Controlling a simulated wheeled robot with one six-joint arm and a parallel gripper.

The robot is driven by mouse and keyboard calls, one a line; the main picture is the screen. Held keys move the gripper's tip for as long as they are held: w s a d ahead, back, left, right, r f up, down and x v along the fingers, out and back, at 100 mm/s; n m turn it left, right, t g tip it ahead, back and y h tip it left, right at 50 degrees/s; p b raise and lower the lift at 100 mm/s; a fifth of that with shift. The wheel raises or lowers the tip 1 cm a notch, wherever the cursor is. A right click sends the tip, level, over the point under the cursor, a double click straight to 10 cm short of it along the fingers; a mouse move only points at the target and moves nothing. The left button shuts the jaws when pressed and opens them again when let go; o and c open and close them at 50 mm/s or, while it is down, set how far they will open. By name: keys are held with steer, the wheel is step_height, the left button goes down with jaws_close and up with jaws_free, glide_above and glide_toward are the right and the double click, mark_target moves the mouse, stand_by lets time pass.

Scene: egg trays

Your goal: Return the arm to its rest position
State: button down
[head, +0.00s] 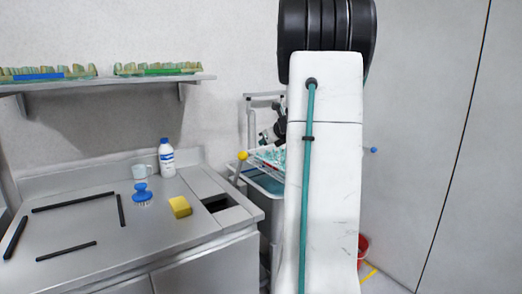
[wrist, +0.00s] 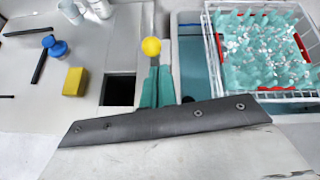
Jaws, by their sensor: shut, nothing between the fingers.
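My gripper (wrist: 159,69) shows in the wrist view as two teal fingers close together, shut and empty. They point away over the space between the steel counter (wrist: 30,130) and a white wire basket (wrist: 212,62). A yellow ball-shaped knob (wrist: 151,46) shows just beyond the fingertips; I cannot tell whether they touch it. The same knob shows in the head view (head: 243,155), left of my arm. My white arm stands upright in the middle of the head view and hides much behind it. I cannot make out the fingers there.
The counter holds a blue brush (head: 141,194), yellow sponge (head: 180,206), white bottle (head: 166,157), mug (head: 142,171) and black bars. A square opening (head: 217,204) is at its right. Egg trays (head: 158,69) sit on a wall shelf (head: 120,80). A red bucket (head: 363,244) stands right of my arm.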

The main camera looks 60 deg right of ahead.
steer(key=shift+s+r, duration=0.1)
steer(key=shift+r, duration=0.2)
stand_by(0.4)
